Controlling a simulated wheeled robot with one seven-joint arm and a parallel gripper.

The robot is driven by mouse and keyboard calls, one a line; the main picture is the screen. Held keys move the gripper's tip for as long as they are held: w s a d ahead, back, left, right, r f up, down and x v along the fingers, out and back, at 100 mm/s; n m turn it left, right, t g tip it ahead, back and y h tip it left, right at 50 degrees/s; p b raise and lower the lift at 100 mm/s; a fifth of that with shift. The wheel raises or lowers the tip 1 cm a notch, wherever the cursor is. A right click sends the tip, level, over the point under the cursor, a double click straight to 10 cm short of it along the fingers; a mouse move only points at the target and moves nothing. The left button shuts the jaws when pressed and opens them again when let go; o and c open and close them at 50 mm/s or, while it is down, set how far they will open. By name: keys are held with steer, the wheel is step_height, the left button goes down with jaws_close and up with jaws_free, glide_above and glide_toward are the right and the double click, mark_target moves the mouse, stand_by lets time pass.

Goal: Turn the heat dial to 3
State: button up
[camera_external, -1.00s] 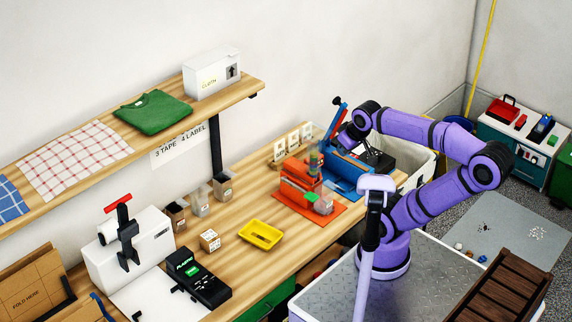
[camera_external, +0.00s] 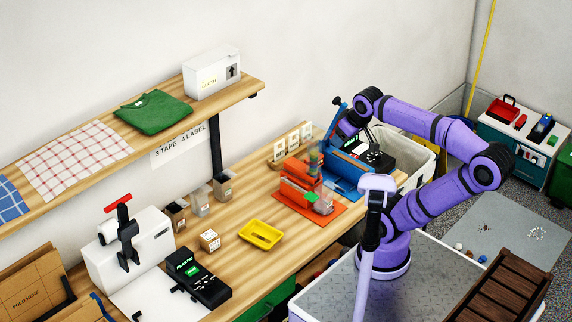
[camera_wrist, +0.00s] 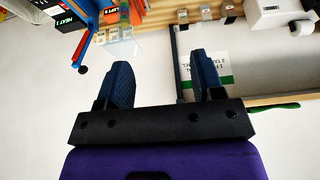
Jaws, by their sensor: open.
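The black control box (camera_external: 378,155) with a small lit display stands beside the blue press (camera_external: 348,172) at the bench's far right end. In the wrist view, a black box (camera_wrist: 67,18) at the top left carries a label that seems to read "HEAT 1". The heat dial itself cannot be made out in either view. My gripper (camera_wrist: 164,78) is open and empty, with its two blue finger pads apart. In the external view my wrist hangs over the blue press, left of the control box, and the fingertips are hard to make out.
An orange press (camera_external: 297,185) with a clear part stands just left of the blue press. A yellow tray (camera_external: 261,235) lies farther left. A pale bin (camera_external: 408,152) stands behind the bench end.

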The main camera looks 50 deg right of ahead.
steer(key=w+d+r+g+h, duration=0.1)
steer(key=w+d+r+g, duration=0.1)
steer(key=w+d+r, duration=0.45)
steer(key=g+y, duration=0.1)
steer(key=g, duration=0.2)
glide_above(378, 154)
step_height(378, 154, down, 38)
step_height(378, 154, down, 10)
steer(key=shift+f, duration=0.25)
steer(key=c, duration=0.9)
